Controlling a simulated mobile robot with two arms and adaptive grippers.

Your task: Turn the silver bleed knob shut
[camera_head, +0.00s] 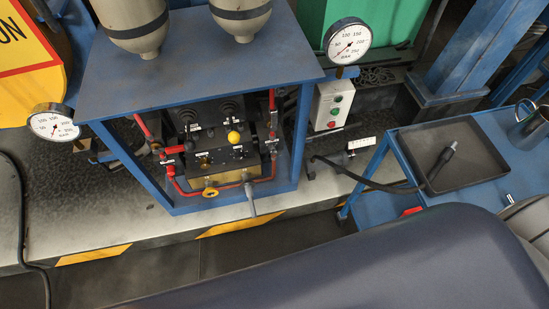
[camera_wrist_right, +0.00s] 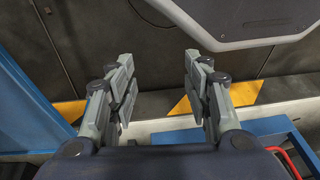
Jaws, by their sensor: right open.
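A blue-framed cabinet (camera_head: 195,60) holds a dark valve panel (camera_head: 226,158) with red pipes. The panel carries a round yellow knob (camera_head: 233,137), black knobs and small pale fittings with white labels. The fittings are too small to tell which one is the silver bleed knob. A grey lever (camera_head: 249,198) sticks out below the panel. My right gripper (camera_wrist_right: 160,95) is open and empty in the right wrist view, its two fingers wide apart. No knob shows between them. Neither gripper shows in the head view, where my own dark arm fills the lower right.
Two pressure gauges (camera_head: 348,40) (camera_head: 54,125) flank the cabinet. A button box (camera_head: 331,105) stands to its right. A blue cart (camera_head: 375,180) with a black tray (camera_head: 447,185) stands at the right. Dark floor with yellow stripes (camera_head: 240,225) lies in front of the cabinet.

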